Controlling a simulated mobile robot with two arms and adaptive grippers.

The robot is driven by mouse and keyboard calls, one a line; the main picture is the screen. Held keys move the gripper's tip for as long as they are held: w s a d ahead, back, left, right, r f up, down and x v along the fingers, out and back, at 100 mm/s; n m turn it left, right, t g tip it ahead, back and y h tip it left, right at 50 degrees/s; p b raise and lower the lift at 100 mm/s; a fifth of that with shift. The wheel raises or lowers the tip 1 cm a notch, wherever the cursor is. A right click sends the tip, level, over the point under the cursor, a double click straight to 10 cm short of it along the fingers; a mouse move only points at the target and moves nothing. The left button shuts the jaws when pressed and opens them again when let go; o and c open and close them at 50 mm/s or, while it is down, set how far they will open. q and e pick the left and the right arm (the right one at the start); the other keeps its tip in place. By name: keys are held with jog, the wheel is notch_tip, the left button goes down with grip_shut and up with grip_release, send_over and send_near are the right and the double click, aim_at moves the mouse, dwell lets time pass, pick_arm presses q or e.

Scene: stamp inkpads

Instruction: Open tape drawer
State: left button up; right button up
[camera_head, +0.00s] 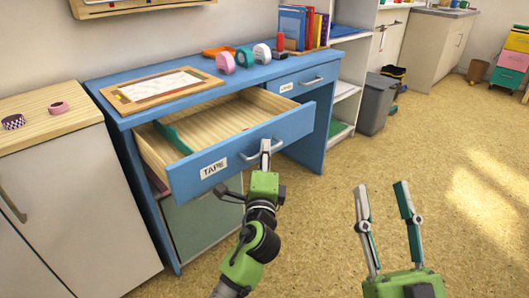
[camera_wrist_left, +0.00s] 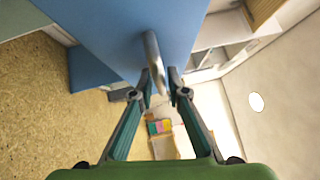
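The tape drawer (camera_head: 228,160), with a blue front and a white TAPE label (camera_head: 213,168), is pulled well out of the blue desk (camera_head: 318,118). Its pale wooden inside shows a teal-green item (camera_head: 174,138) at the left. My left gripper (camera_head: 265,148) is at the drawer's metal handle (camera_head: 276,146), its fingers narrowed on either side of the bar. My right gripper (camera_head: 384,195) is open and empty over the floor.
A framed board (camera_head: 162,90), pink, teal and white tape dispensers (camera_head: 244,57) and books (camera_head: 300,27) stand on the desk. A second, closed drawer (camera_head: 300,81) is at right. A light cabinet (camera_head: 70,195) stands at left. The floor at right is clear; a grey bin (camera_head: 377,104) stands beyond.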

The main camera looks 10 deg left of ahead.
pick_arm(q)
jog(key=s+d+f, duration=0.1)
jog(key=s, duration=1)
jog(key=shift+s+d+f, duration=0.2)
jog(key=shift+s+f, duration=0.05)
jog(key=shift+s, duration=0.1)
